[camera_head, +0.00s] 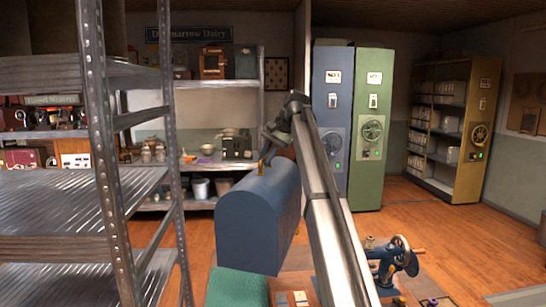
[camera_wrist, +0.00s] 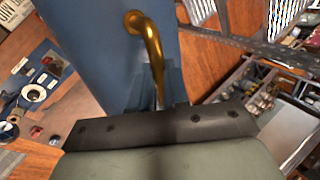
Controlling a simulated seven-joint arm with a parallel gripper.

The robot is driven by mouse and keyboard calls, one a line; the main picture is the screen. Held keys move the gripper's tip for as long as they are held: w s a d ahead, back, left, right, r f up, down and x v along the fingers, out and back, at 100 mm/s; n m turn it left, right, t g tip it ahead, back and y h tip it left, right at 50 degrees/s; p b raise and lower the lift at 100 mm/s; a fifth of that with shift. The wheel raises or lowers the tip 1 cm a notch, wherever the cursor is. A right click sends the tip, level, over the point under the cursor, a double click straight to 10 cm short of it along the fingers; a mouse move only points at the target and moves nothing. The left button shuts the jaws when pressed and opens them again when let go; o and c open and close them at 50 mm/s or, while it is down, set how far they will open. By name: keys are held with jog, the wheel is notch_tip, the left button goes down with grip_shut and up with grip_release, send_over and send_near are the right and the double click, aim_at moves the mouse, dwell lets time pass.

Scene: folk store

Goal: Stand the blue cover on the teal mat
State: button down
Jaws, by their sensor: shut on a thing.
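The blue cover (camera_head: 255,222) is a large box with a rounded top and a brass handle. It hangs upright from my gripper (camera_head: 268,158), which is shut on the handle. In the wrist view the brass handle (camera_wrist: 152,50) rises from the blue cover (camera_wrist: 95,40) in front of my gripper (camera_wrist: 160,100). The teal mat (camera_head: 238,287) shows at the bottom of the head view, below and partly behind the cover's lower edge. I cannot tell how big the gap between cover and mat is.
A blue sewing machine (camera_head: 392,262) stands at the lower right. A metal shelf rack (camera_head: 95,150) fills the left side. A small wooden tray (camera_head: 292,298) lies right of the mat. Tall blue (camera_head: 333,120) and green (camera_head: 372,125) cabinets stand behind.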

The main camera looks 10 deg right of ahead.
jog(key=shift+a+n+g, duration=1)
jog(key=shift+a+n, duration=1.1)
jog(key=shift+a, duration=3.6)
notch_tip(320, 180, down, 27)
jog(key=shift+w, duration=0.4)
jog(key=shift+f, duration=0.15)
jog(key=c, duration=1)
grip_release()
jog(key=shift+c, duration=0.2)
jog(key=shift+f, duration=0.1)
jog(key=v, duration=1.4)
